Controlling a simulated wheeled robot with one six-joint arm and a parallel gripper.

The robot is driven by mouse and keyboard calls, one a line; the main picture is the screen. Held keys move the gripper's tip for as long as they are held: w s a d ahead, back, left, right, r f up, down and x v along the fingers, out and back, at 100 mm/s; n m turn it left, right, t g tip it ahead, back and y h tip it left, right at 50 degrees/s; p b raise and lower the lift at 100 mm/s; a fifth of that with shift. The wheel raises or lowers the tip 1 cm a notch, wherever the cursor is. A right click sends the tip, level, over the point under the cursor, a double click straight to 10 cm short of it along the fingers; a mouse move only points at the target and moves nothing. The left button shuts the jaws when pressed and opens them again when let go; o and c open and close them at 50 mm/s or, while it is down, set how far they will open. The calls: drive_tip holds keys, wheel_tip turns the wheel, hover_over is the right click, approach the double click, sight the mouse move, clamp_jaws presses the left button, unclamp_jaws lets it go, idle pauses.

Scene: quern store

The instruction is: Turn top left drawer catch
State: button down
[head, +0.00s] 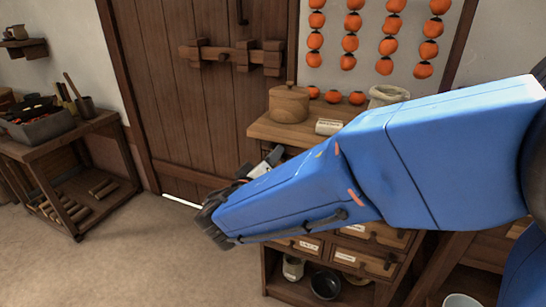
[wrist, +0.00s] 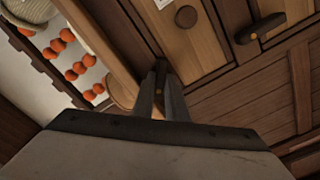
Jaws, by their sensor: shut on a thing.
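In the wrist view, my gripper (wrist: 160,88) is shut on a small dark drawer catch (wrist: 161,67) at the corner of a wooden drawer front. The fingers cover most of the catch, so its angle cannot be told. In the head view, my blue arm crosses the drawer cabinet (head: 262,131) and hides its upper left front, including the top left drawer. Only a grey and dark part of my gripper shows beside the cabinet's left edge. Another dark catch (wrist: 260,28) and a round wooden knob (wrist: 186,17) show in the wrist view.
A lidded wooden pot (head: 289,103), a white label block (head: 328,127) and a sack (head: 387,96) stand on the cabinet top. Persimmons (head: 357,98) lie behind. Lower drawers (head: 366,262) sit above a shelf with bowls (head: 325,285). Floor (head: 150,260) at left is clear.

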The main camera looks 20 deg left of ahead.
drive_tip(key=n, duration=0.6)
drive_tip(key=shift+d+r+n, duration=0.15)
drive_tip(key=shift+r+n, duration=0.15)
idle(0.5)
drive_tip(key=c, duration=1.8)
unclamp_jaws()
drive_tip(key=shift+o, duration=0.2)
drive_tip(key=shift+r, duration=0.15)
